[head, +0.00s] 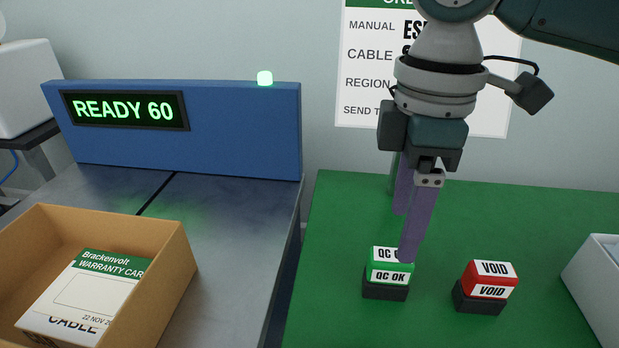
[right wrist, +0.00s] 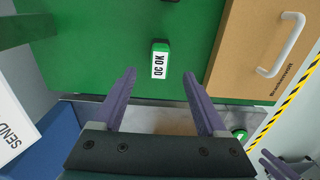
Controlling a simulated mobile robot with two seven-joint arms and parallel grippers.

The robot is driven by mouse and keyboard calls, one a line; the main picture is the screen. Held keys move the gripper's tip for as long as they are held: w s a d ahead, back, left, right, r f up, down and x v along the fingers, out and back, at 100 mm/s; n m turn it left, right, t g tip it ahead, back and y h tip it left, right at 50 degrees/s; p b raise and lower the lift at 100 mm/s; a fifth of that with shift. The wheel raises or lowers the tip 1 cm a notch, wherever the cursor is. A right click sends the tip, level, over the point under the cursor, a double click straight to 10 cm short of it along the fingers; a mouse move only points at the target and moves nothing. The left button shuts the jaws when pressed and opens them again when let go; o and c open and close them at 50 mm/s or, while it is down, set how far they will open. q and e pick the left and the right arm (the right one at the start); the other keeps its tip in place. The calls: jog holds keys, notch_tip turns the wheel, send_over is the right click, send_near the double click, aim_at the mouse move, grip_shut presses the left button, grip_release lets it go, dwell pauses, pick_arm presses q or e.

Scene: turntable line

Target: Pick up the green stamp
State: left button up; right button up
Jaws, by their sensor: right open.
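The green stamp (head: 389,266), with a "QC OK" label and a dark base, stands upright on the green mat in the head view. My right gripper (head: 404,236) points down over it with open, empty purple fingers. One finger covers the stamp's upper right part. In the right wrist view the green stamp (right wrist: 161,60) shows just ahead of the gap between the open fingertips (right wrist: 160,76), apart from both. At the lower right of that view, purple fingers that look like my left gripper (right wrist: 285,163) show small; their opening is unclear.
A red "VOID" stamp (head: 487,286) stands right of the green one on the green mat (head: 545,235). A white container (head: 600,280) is at the right edge. An open carton (head: 150,290) holding a warranty card stands left. A blue "READY 60" panel (head: 240,130) is behind.

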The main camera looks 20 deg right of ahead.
aim_at(393, 255)
notch_tip(393, 255, down, 3)
jog(key=shift+f+b, duration=0.2)
jog(key=shift+b, duration=0.1)
notch_tip(393, 255, down, 5)
jog(key=shift+a+b, duration=0.1)
jog(key=shift+b, duration=0.8)
jog(key=shift+w, duration=0.1)
jog(key=shift+c, duration=0.3)
grip_shut()
